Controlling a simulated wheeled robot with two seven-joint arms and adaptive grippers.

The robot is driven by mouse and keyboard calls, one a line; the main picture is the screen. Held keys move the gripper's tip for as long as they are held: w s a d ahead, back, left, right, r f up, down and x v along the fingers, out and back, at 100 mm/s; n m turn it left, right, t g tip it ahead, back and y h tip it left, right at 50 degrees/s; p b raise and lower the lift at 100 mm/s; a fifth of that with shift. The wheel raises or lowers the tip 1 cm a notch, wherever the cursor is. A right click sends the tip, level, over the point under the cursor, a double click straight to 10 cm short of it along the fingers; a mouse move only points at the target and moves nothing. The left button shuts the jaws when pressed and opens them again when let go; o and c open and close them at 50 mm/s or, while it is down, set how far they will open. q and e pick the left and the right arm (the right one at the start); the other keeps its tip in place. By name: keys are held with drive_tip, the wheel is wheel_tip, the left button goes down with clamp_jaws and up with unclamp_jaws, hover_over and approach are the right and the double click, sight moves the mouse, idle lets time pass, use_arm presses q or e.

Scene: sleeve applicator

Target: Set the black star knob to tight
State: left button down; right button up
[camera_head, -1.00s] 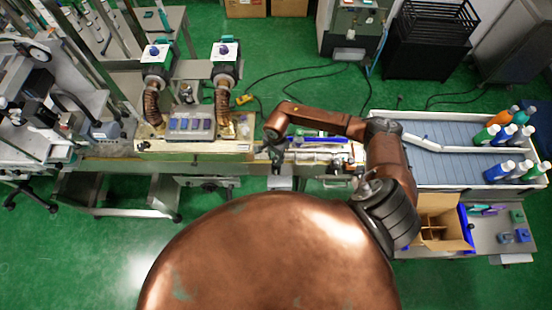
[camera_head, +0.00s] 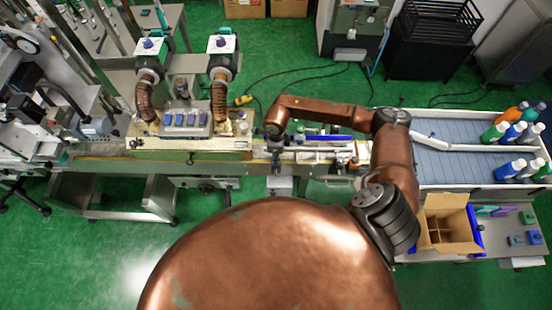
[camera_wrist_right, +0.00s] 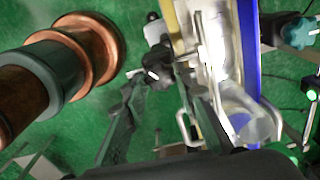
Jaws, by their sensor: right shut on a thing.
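The black star knob (camera_wrist_right: 158,73) is dark and lobed, and sits on a pale mount beside the conveyor rail in the right wrist view. My right gripper (camera_wrist_right: 155,82) is shut on it, with one finger to each side of it. The fingers partly cover the knob, and I cannot read its setting. In the head view my right gripper (camera_head: 276,158) points down at the front edge of the conveyor line, and the knob is too small to make out there. My left gripper is not in view.
A blue rail (camera_wrist_right: 246,45) runs close beside my right gripper. A teal star knob (camera_wrist_right: 299,32) is further right. A bottle tray (camera_head: 450,150) and open carton (camera_head: 447,230) are at right.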

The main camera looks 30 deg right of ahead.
drive_tip(key=m+b, duration=0.2)
drive_tip(key=m, duration=0.4)
drive_tip(key=shift+a+f+b, duration=0.1)
drive_tip(key=shift+b, duration=0.3)
drive_tip(key=m+b, duration=0.2)
drive_tip(key=m, duration=0.4)
drive_tip(key=shift+m, duration=0.4)
drive_tip(key=m, duration=0.3)
drive_tip(key=shift+m, duration=0.3)
drive_tip(key=m, duration=0.2)
drive_tip(key=shift+m+b, duration=0.35)
drive_tip(key=shift+m, duration=0.05)
drive_tip(key=m, duration=0.5)
drive_tip(key=shift+w+m, duration=0.1)
drive_tip(key=shift+m, duration=0.2)
drive_tip(key=o, duration=1.2)
drive_tip(key=shift+c, duration=0.2)
